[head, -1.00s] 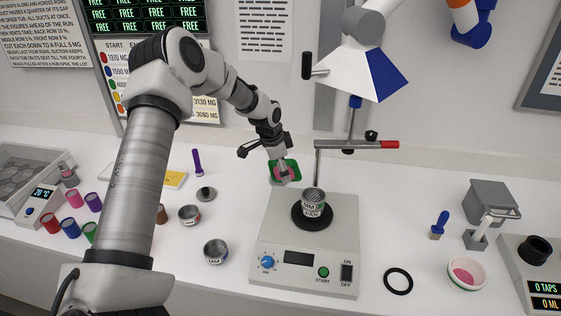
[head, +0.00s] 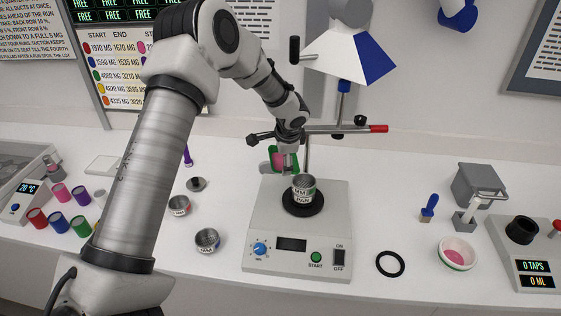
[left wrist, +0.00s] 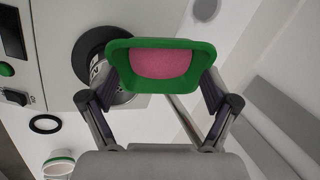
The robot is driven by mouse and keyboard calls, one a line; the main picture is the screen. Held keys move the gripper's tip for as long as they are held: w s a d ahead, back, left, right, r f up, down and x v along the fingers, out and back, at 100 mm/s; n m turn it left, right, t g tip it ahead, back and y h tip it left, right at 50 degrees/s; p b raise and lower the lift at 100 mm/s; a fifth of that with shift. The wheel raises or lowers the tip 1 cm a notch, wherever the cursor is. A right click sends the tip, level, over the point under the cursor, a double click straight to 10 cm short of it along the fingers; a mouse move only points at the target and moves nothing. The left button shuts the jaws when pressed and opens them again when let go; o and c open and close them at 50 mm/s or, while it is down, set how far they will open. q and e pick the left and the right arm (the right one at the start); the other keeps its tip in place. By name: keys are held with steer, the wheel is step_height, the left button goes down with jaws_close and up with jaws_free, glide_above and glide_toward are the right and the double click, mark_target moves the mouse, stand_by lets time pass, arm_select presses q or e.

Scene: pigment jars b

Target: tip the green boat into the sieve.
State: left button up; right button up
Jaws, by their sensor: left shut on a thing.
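My left gripper (head: 288,163) is shut on the green boat (head: 266,161), just behind and left of the sieve stack. In the left wrist view the boat (left wrist: 122,78) shows its green rim and pink powder (left wrist: 160,64) inside, between the fingers. In the head view the boat looks steeply tilted. The sieve (head: 304,188) stands on a black disc (head: 300,209) on the shaker. In the left wrist view the boat partly hides the sieve (left wrist: 99,72). I cannot tell whether powder has fallen in. My right gripper is not in view.
The shaker base (head: 258,222) carries the sieve. A stand rod with a red-tipped arm (head: 378,129) rises close behind my gripper. Loose pans (head: 207,240) lie left. A black ring (head: 390,264) and a bowl with pink powder (head: 457,253) lie right.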

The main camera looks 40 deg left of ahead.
arm_select(q)
steer(key=shift+w+d+r+y+b, duration=0.15)
steer(key=shift+d+y+b, duration=0.5)
steer(key=shift+b, duration=0.6)
steer(key=y+b, duration=0.1)
steer(key=d+y+b, duration=0.1)
steer(key=b, duration=0.1)
steer(key=shift+r+m+g, duration=0.3)
steer(key=shift+r, duration=0.1)
steer(key=y+b, duration=0.1)
steer(key=d+y+b, duration=0.1)
steer(key=b, duration=0.1)
steer(key=d+y+b, duration=0.1)
steer(key=y+b, duration=0.1)
steer(key=shift+w+r+m, duration=0.25)
steer(key=shift+r+m, duration=0.05)
steer(key=shift+r, duration=0.05)
steer(key=shift+w+d+f+m+y+b, duration=0.15)
steer(key=shift+d+m+y+b, duration=0.2)
steer(key=shift+d+y+b, duration=0.9)
steer(key=shift+w+d+f+m+y+b, duration=0.1)
steer(key=shift+d+m+y+b, duration=0.3)
steer(key=shift+y+b, duration=1.6)
steer(key=shift+w+d+f+m+y+b, duration=0.15)
steer(key=shift+d+m+y+b, duration=0.2)
steer(key=shift+d+y+b, duration=1.2)
steer(key=shift+a+h+b, duration=0.45)
steer(key=shift+a+b, duration=0.1)
steer(key=shift+a, duration=0.15)
